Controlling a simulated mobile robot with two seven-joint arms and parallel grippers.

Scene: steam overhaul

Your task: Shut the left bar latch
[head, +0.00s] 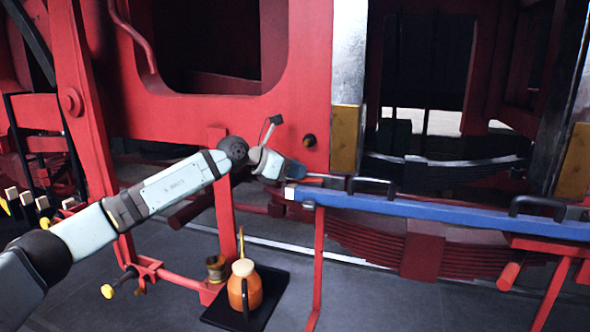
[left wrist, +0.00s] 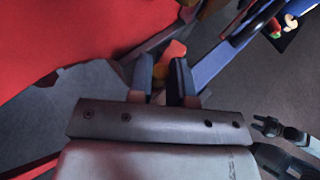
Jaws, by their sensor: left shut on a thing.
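The blue bar (head: 430,208) runs across the right half of the head view, with black handles (head: 537,205) on it. Its left end has a pale end piece (head: 290,193). My left gripper (head: 297,170) is at this left end, just above the bar and close to the red frame. In the left wrist view the gripper (left wrist: 162,82) has its two fingers around a small orange-red piece (left wrist: 160,72), apparently the left bar latch. The fingers hide most of its shape, so its position is unclear. The bar also shows in that view (left wrist: 212,65).
The red locomotive frame (head: 220,115) rises close behind my left gripper. A red post (head: 318,260) stands under the bar's left end. An orange oil can (head: 243,287) stands on a black tray (head: 272,305) on the floor. The grey floor at front right is mostly clear.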

